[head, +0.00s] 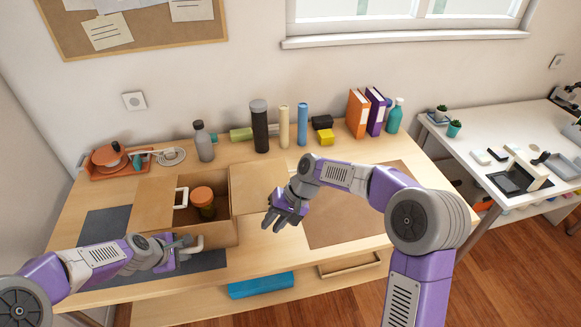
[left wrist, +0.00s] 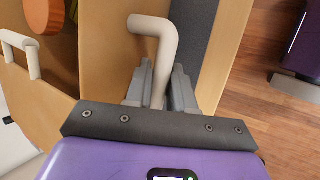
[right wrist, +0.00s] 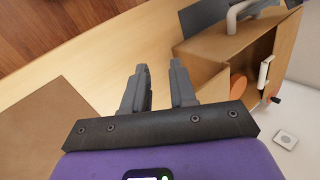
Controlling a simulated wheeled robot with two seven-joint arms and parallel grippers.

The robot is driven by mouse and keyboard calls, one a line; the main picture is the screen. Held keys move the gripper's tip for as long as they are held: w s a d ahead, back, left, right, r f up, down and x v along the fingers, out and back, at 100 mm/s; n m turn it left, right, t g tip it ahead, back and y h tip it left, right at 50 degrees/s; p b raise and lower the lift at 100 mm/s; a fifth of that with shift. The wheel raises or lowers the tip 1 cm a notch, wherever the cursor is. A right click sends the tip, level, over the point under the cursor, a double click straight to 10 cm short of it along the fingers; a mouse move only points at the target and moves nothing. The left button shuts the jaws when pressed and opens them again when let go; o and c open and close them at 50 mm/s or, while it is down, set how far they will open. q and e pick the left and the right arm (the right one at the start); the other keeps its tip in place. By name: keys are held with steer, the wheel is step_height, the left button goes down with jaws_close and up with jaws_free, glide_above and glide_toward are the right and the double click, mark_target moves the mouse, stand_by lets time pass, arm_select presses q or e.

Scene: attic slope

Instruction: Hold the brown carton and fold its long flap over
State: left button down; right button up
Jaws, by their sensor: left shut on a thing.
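The brown carton (head: 222,232) stands open on the workbench, with a jar with an orange lid (head: 203,200) inside. One flap (head: 258,185) spreads out to the right and another (head: 153,200) to the left. A white handle (head: 181,198) is at the carton's left side. My left gripper (head: 172,257) is shut on the pale bent handle (left wrist: 156,45) at the carton's near side. My right gripper (head: 271,221) is open and empty just right of the carton, near the right flap's outer edge; its spread fingers (right wrist: 160,82) show in the right wrist view.
A brown mat (head: 345,210) lies on the bench to the right and a dark grey mat (head: 105,225) to the left. Bottles, rolls and binders (head: 367,112) line the back edge. An orange tray (head: 112,165) with items sits at the back left. A blue box (head: 260,285) is below the bench front.

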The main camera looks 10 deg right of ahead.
steer(key=w+d+r+n+t+h, duration=0.1)
steer(key=w+d+r+t+h, duration=0.1)
steer(key=w+d+r, duration=0.4)
steer(key=w+d+r+t+h, duration=0.2)
steer(key=w+d+r+t, duration=0.1)
steer(key=d+r, duration=0.45)
steer(key=x, duration=0.8)
steer(key=d+x, duration=0.1)
steer(key=x, duration=0.3)
steer(key=shift+s+f, duration=0.1)
steer(key=shift+f, duration=0.15)
jaws_close()
